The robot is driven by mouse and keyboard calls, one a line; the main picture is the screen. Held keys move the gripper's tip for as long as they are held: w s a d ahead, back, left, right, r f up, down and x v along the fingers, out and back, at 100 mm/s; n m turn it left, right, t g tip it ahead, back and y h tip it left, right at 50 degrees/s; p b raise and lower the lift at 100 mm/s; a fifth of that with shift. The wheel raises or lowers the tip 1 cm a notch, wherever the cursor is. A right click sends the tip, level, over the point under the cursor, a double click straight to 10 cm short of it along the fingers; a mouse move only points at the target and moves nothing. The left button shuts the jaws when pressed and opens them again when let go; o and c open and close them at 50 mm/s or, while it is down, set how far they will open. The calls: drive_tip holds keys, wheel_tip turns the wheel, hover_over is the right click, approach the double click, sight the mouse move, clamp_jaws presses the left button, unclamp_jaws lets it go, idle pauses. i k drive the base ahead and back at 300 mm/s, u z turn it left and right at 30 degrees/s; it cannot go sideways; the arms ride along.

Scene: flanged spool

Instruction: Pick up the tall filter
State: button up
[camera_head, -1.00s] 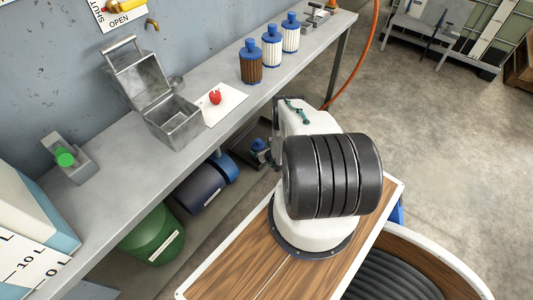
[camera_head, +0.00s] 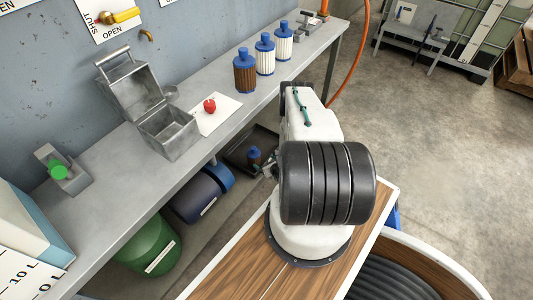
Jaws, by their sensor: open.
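Three filters with blue caps stand upright in a row on the grey bench. The nearest filter (camera_head: 245,75) has a brown pleated body. The middle filter (camera_head: 265,57) and the farthest filter (camera_head: 283,43) have white bodies. They look alike in shape, and I cannot tell for sure which is the taller. A small blue-capped object (camera_head: 254,154) sits in a black tray under the bench, partly in shadow. My white and black arm is at the centre, well short of the row.
An open metal box (camera_head: 168,132), a white sheet (camera_head: 226,110) with a red object (camera_head: 210,105), and a holder with a green cylinder (camera_head: 58,172) are on the bench (camera_head: 105,165). Blue and green drums lie below. An orange hose (camera_head: 362,50) hangs past the bench's far end.

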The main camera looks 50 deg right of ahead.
sight(283, 36)
drive_tip(key=z, duration=1.35)
